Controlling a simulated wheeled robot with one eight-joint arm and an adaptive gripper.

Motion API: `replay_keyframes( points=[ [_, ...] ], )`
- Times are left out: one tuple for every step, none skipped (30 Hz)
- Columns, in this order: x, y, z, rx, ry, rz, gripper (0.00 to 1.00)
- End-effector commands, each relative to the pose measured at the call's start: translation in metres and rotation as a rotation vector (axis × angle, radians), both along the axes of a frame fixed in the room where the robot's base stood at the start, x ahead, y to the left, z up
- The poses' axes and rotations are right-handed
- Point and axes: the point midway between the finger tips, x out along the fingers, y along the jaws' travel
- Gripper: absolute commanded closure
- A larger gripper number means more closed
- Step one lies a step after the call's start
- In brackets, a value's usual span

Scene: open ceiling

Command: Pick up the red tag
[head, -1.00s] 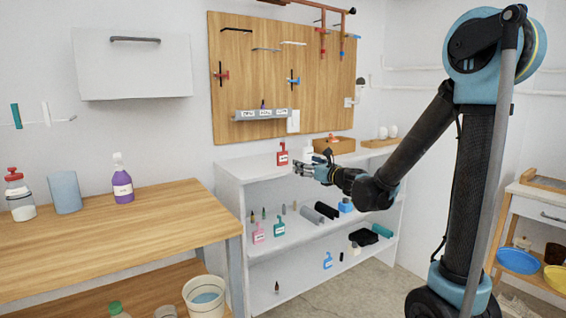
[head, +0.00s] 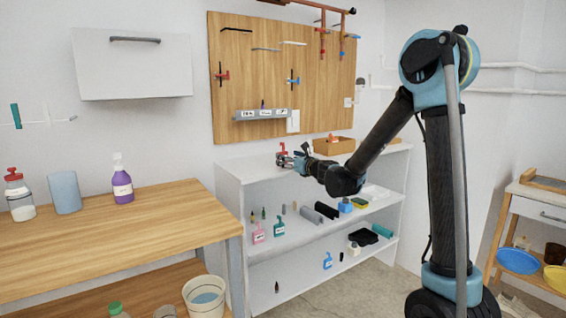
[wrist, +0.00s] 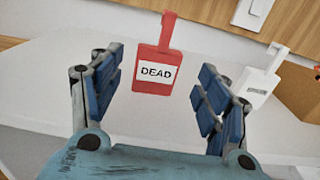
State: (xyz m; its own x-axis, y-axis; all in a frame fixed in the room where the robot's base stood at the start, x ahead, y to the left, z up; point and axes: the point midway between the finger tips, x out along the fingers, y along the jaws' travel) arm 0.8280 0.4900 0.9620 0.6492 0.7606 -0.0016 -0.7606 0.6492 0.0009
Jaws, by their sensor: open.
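The red tag (wrist: 150,87) stands upright with a white label reading "DEAD". It is on the top of the white shelf unit (head: 232,171). In the wrist view it appears between the two blue finger pads of my gripper (wrist: 160,95), a little beyond them, with gaps on both sides. In the head view only the upper part of the red tag (head: 282,148) shows, behind my gripper (head: 285,161). My gripper is open and empty. Whether any finger touches the tag cannot be seen, but none appears to.
A white tag (wrist: 257,78) stands just right of the right finger. A wooden tray (head: 333,146) is farther right on the shelf top, and a wooden pegboard (head: 290,80) is on the wall behind. Lower shelves hold a pink tag (head: 258,234), a green tag (head: 279,227) and a blue tag (head: 327,261).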

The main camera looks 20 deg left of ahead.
Motion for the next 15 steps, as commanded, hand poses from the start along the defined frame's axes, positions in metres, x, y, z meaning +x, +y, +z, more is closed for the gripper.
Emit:
replay_keyframes(
  points=[
    [0.002,0.004,0.0,0.0,0.0,0.0,0.31],
    [0.004,0.006,-0.001,0.0,0.0,0.0,0.31],
    [0.006,0.009,-0.001,0.0,0.0,0.0,0.31],
    [0.008,0.012,-0.001,0.0,0.0,0.0,0.31],
    [0.011,0.015,-0.002,0.0,0.0,0.0,0.31],
    [0.014,0.02,-0.002,0.0,0.0,0.0,0.31],
    [0.017,0.023,-0.003,0.0,0.0,0.0,0.31],
    [0.02,0.026,-0.003,0.0,0.0,0.0,0.31],
    [0.023,0.03,-0.002,0.0,0.0,0.0,0.31],
    [0.025,0.033,-0.002,0.0,0.0,0.0,0.31],
    [0.027,0.035,-0.002,0.0,0.0,0.0,0.31],
    [0.029,0.037,-0.002,0.0,0.0,0.0,0.31],
    [0.029,0.038,-0.002,0.0,0.0,0.0,0.31],
    [0.03,0.038,-0.002,0.0,0.0,0.0,0.31],
    [0.03,0.039,-0.002,0.0,0.0,0.0,0.31]
  ],
)
